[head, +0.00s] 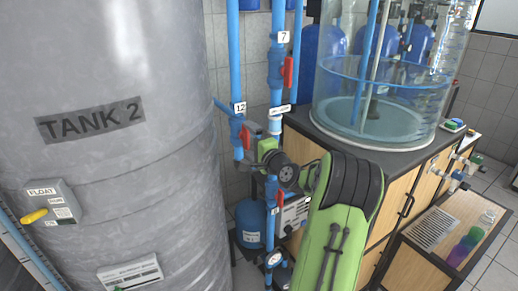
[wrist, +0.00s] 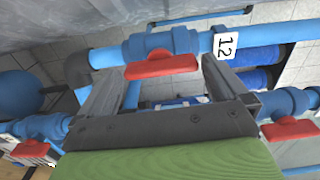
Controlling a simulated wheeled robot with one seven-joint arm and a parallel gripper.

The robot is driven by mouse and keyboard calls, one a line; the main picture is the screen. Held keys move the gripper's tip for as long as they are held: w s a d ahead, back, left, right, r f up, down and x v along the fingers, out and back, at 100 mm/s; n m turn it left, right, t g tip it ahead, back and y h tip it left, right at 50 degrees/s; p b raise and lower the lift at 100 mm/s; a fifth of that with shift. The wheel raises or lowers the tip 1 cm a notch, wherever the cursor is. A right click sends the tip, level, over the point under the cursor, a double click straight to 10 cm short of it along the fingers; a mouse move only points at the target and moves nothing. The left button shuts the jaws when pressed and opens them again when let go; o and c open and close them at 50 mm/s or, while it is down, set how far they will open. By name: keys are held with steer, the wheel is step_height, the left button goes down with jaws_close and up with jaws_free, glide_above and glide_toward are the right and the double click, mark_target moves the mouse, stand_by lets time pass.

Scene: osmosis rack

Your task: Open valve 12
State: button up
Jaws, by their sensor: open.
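Valve 12 has a blue body (head: 237,130) on a vertical blue pipe beside the tank, under a white label "12" (head: 239,107). Its red handle (head: 246,136) shows just left of my gripper (head: 258,146). In the wrist view the red handle (wrist: 162,66) lies roughly along the pipe, and the label "12" (wrist: 224,45) is to its right. My gripper (wrist: 160,76) is open, with one finger towards each end of the handle. The fingers hold nothing; I cannot tell whether they touch the handle. In the head view the fingers are small and partly hidden.
The grey Tank 2 (head: 110,130) stands close on the left. Valve 7, with a red handle (head: 288,72), is on the pipe to the right. A lower red-handled valve (head: 275,200) is below my gripper. A clear tank (head: 385,110) stands on the wooden cabinet at right.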

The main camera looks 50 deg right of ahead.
steer(key=b+v, duration=0.2)
steer(key=v, duration=1.3)
